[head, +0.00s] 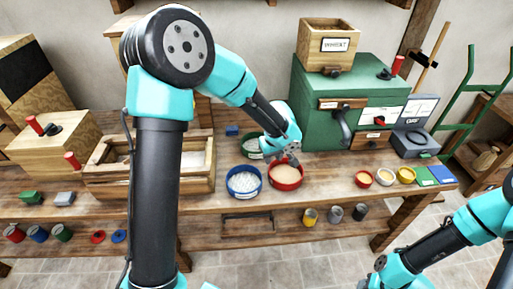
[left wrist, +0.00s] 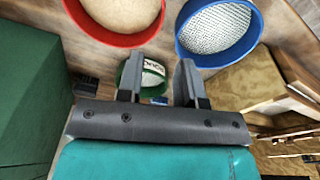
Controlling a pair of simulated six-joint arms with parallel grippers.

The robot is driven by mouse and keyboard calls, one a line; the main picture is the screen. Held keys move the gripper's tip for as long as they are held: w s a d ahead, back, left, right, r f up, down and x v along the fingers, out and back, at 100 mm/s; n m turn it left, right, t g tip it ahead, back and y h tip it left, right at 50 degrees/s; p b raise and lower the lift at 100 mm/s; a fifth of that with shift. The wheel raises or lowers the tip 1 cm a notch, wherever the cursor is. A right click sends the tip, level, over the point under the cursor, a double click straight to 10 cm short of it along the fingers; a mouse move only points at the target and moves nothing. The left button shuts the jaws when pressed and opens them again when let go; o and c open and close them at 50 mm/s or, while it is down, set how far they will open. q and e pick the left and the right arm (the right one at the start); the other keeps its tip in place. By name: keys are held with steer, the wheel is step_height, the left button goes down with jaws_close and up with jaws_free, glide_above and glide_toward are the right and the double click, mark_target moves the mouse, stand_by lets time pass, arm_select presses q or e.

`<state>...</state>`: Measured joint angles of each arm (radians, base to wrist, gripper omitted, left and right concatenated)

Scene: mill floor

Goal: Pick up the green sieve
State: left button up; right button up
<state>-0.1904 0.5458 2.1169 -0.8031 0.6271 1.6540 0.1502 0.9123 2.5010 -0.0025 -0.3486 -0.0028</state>
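The green sieve (head: 252,147) is a round, green-rimmed sieve on the wooden bench, behind the blue and red sieves. In the left wrist view the green sieve (left wrist: 152,75) shows in the gap between my fingers, partly covered by them. My left gripper (head: 287,160) is over the bench beside the green sieve, to its right in the head view. In the left wrist view my left gripper (left wrist: 160,62) has its fingers apart with nothing clamped. My right arm shows at the lower right, but its fingers are out of the picture.
A blue sieve (head: 244,181) and a red sieve (head: 285,175) with tan contents stand close in front. A green mill (head: 315,115) stands to the right. A wooden box (head: 110,181) is to the left. Small bowls and cups sit farther right.

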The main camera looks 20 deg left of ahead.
arm_select(q)
steer(key=w+a+r+n, duration=0.2)
steer(key=w+a+n, duration=0.1)
steer(key=a, duration=0.4)
steer(key=w+a+r+n+g, duration=0.1)
steer(key=w+a+r+n, duration=0.2)
steer(key=w+a, duration=0.3)
steer(key=shift+a+r+h, duration=0.35)
steer(key=shift+a+h, duration=0.05)
steer(key=shift+a, duration=0.55)
steer(key=shift+w, duration=0.1)
glide_above(247, 151)
step_height(247, 151, down, 12)
steer(key=shift+w+a+f, duration=0.1)
steer(key=shift+f, duration=0.05)
steer(key=shift+f, duration=2.6)
